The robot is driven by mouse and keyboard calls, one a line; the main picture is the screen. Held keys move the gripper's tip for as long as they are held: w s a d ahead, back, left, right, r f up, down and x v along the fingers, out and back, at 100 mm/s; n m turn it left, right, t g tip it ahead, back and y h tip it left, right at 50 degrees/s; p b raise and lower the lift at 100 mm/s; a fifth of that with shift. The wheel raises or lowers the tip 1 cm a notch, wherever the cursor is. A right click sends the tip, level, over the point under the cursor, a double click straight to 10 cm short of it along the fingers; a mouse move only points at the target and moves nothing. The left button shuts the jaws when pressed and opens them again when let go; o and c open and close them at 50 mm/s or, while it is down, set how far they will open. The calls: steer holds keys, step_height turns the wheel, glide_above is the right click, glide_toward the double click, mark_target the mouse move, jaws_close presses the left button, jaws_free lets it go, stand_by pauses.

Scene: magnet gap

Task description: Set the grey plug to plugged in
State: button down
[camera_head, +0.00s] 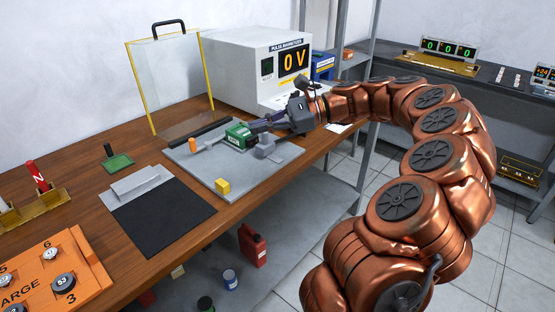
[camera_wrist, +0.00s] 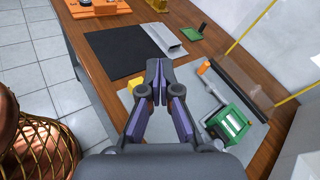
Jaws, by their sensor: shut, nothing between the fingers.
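No object can be clearly told as the grey plug. A small grey stepped block (camera_head: 266,147) sits on the grey plate (camera_head: 285,160) in the head view, just below my gripper; I cannot tell whether it is the plug. My gripper (camera_head: 250,126) reaches in from the right, over the plate beside a green block (camera_head: 238,133). In the wrist view my gripper (camera_wrist: 158,92) is shut and empty, its fingertips together. The green block (camera_wrist: 230,122) lies right of the fingers there. The magnetizer (camera_head: 250,70) behind reads 0 V.
A clear panel with yellow edges (camera_head: 149,85) stands at the back of the bench. An orange panel (camera_head: 55,275) is at front left.

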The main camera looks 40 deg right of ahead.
steer(key=s+d+f+m+t+h+b, duration=0.1)
steer(key=d+f+m+t+b, duration=0.2)
steer(key=d, duration=0.6)
steer(key=s+d+f+m+t+h+b, duration=0.1)
steer(key=d+f+m+t+b, duration=0.2)
steer(key=d+f+m, duration=0.2)
steer(key=d+f, duration=0.3)
steer(key=d, duration=0.2)
steer(key=shift+s+d+f+t, duration=0.15)
steer(key=shift+s+d+t, duration=0.15)
steer(key=shift+s, duration=0.05)
steer(key=shift+a, duration=0.1)
steer(key=b, duration=0.3)
glide_toward(265, 142)
steer(key=x, duration=0.3)
steer(key=r+x, duration=0.1)
steer(key=x, duration=0.1)
steer(key=shift+w+d, duration=0.25)
steer(key=shift+d, duration=0.05)
steer(key=shift+x, duration=0.75)
